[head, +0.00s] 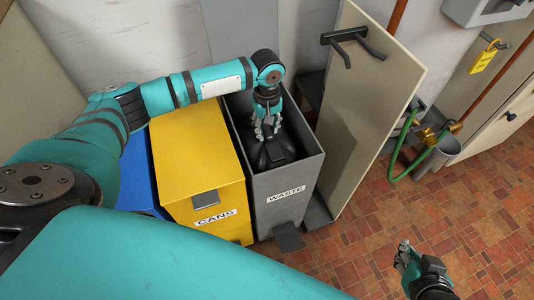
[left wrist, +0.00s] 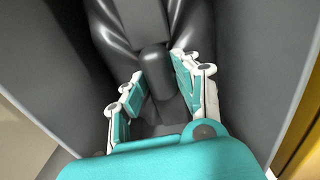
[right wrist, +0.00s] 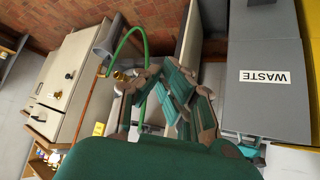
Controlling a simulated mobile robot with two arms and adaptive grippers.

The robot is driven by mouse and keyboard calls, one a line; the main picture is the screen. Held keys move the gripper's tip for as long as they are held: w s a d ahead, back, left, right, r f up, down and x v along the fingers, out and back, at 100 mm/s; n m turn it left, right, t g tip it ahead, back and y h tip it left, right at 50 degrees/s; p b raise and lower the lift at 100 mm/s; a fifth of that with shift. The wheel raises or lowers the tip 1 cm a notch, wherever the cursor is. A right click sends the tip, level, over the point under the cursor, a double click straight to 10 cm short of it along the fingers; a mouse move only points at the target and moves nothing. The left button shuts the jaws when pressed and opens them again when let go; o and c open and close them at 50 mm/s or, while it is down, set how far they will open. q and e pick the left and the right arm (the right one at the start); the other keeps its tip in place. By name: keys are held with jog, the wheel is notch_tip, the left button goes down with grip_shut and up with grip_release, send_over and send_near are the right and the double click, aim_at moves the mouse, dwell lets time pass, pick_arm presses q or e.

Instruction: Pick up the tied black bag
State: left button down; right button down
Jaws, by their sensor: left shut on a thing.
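The black bag (head: 284,148) sits down inside the open grey bin labelled WASTE (head: 286,212). My left gripper (head: 268,133) reaches down into that bin from above, at the top of the bag. In the left wrist view, the glossy black bag (left wrist: 105,30) has a rounded knot between the two fingers of my left gripper (left wrist: 157,75), which is shut on it. The lower part of the bag is hidden by the bin walls. My right gripper (head: 403,252) hangs over the floor, away from the bin, with its fingers (right wrist: 164,80) apart and nothing between them.
A yellow CANS bin (head: 197,170) stands tight against the left of the grey bin, with a blue bin (head: 139,177) beyond. A tall beige panel with a black handle (head: 372,105) stands close on the right. A green hose (head: 395,163) hangs farther right. The tiled floor (head: 380,225) is clear.

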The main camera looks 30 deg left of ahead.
pick_arm(q)
jog(key=shift+r, duration=0.25)
